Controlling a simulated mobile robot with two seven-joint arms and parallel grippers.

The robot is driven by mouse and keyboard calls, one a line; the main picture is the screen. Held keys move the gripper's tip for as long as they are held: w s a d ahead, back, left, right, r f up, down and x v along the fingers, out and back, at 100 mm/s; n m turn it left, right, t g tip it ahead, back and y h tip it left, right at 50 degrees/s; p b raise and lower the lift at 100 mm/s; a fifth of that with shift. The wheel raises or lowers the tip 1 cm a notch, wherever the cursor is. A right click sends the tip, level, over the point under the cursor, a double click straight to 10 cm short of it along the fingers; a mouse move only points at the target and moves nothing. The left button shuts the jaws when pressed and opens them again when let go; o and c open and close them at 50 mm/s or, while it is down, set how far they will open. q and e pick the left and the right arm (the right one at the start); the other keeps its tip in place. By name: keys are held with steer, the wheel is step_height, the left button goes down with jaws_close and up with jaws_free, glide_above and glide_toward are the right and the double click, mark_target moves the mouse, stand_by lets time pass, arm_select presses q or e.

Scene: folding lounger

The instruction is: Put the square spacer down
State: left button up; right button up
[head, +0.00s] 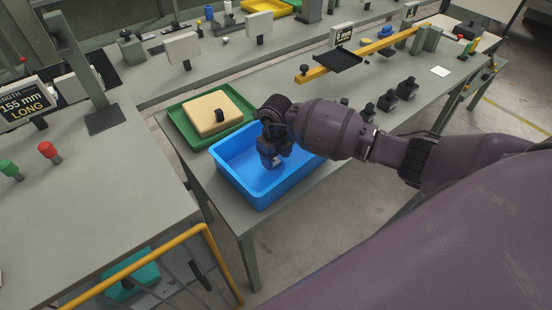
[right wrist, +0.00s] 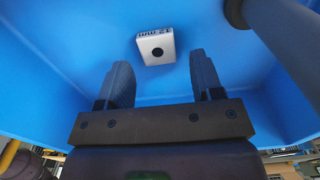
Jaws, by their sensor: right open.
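The square spacer (right wrist: 155,46) is a small pale block with a dark round hole and a marking on its side that seems to read 12 mm. It lies on the floor of the blue bin (head: 240,183), just beyond my fingertips in the right wrist view. My right gripper (right wrist: 161,75) is open, with the spacer apart from both fingers. In the head view my right gripper (head: 271,160) reaches down into the bin and largely hides the spacer. My left gripper is not in view.
A green tray (head: 178,122) holding a cream block (head: 207,113) stands beside the bin. Black fixtures (head: 386,101) stand to the right on the bench. A yellow bar (head: 365,54) runs along the back. Red and green knobs (head: 47,150) stand on the left bench.

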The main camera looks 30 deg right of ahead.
mark_target(276, 163)
step_height(276, 163, up, 11)
stand_by(0.4)
stand_by(0.4)
